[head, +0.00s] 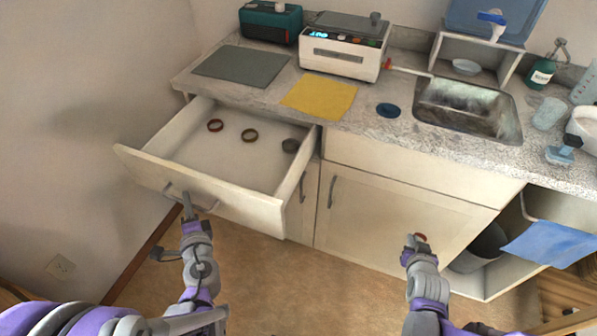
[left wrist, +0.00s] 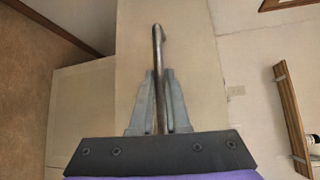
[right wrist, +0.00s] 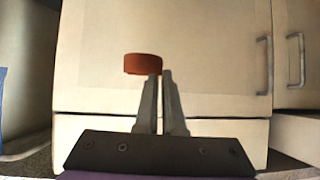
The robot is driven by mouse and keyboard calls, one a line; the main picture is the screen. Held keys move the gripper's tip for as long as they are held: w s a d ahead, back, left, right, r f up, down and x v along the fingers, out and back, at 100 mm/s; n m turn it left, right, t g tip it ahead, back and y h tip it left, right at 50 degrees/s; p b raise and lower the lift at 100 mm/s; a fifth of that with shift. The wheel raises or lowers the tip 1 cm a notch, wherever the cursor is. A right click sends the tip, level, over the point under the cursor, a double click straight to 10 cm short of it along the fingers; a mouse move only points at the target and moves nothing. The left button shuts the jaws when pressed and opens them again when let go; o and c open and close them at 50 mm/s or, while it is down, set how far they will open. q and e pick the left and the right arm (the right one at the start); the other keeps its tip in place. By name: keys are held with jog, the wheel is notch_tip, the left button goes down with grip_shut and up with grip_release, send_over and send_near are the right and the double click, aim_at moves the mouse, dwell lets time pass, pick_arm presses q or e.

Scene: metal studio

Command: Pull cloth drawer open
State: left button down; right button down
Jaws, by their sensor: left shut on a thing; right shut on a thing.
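The drawer (head: 205,190) at the left end of the counter stands open. The left wrist view shows the handle (left wrist: 157,50) between the fingers. My right gripper (head: 415,243) is in front of the lower cabinet, shut on a red-orange ring (right wrist: 143,64). The ring also shows in the head view (head: 420,237).
The cabinet door (head: 390,210) is closed below the sink (head: 468,105). A yellow cloth (head: 320,96) and a grey mat (head: 241,66) lie on the counter. A blue cloth (head: 550,243) hangs at the open shelf on the right.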

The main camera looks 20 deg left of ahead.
pick_arm(q)
jog(key=shift+s, duration=0.35)
jog(key=c, duration=0.9)
grip_release()
jog(key=shift+d, duration=0.1)
pick_arm(e)
jog(key=shift+s, duration=0.15)
